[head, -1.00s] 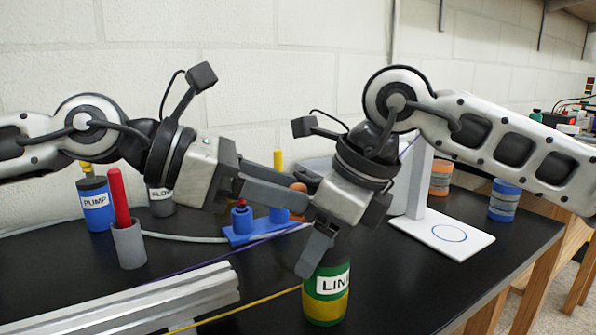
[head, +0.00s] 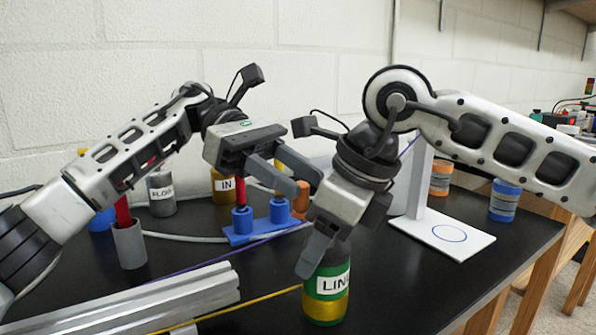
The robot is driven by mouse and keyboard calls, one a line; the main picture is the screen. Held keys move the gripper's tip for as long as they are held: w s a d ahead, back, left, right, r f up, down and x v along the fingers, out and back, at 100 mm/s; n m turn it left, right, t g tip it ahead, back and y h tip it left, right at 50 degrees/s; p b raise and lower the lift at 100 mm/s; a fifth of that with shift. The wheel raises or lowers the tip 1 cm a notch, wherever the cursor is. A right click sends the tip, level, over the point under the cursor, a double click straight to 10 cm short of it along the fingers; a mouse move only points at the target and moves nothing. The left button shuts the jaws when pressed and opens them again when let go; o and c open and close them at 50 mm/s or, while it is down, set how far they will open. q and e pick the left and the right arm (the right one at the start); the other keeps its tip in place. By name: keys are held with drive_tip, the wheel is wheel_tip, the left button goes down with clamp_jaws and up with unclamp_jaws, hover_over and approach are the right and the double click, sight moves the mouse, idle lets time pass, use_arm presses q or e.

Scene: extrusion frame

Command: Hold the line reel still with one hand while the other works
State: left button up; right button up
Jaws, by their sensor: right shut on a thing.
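The line reel (head: 324,288) is a green cylinder with a yellow-gold lower band and a white label that reads in part "LIN". It stands upright on the black bench. My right gripper (head: 318,252) points down at it and is shut on its upper part, hiding some of its top and left side. My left gripper (head: 303,186) is above and behind the reel, in front of the blue block.
A blue block (head: 243,238) with two blue posts stands behind the reel. Metal extrusions (head: 150,300) lie front left. A grey holder (head: 129,246) with a red stick, a "FLOW" can (head: 161,193) and an "IN" can (head: 226,186) stand at the back. A white stand (head: 455,238) is to the right.

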use_arm(q)
drive_tip(key=shift+w+d+m+g+y, duration=0.2)
drive_tip(key=shift+m+g+y, duration=0.15)
drive_tip(key=shift+m+g, duration=0.2)
drive_tip(key=shift+w+d+m+g+y, duration=0.2)
drive_tip(key=shift+m+g+y, duration=0.15)
drive_tip(key=shift+m+g, duration=0.2)
drive_tip(key=shift+o, duration=1.6)
drive_tip(key=shift+a, duration=0.1)
drive_tip(key=s+a+f+n+t+h, duration=0.15)
drive_tip(key=a+n+t, duration=0.25)
drive_tip(key=n, duration=0.5)
drive_tip(key=s+a+n+t+h, duration=0.2)
drive_tip(key=a+n+t+h, duration=0.15)
drive_tip(key=n, duration=0.65)
drive_tip(key=s+a+f+n+t+h, duration=0.15)
drive_tip(key=a+n+t, duration=0.3)
drive_tip(key=n, duration=0.45)
drive_tip(key=x, duration=1.1)
drive_tip(key=shift+d+r, duration=0.35)
drive_tip(key=shift+r, duration=0.3)
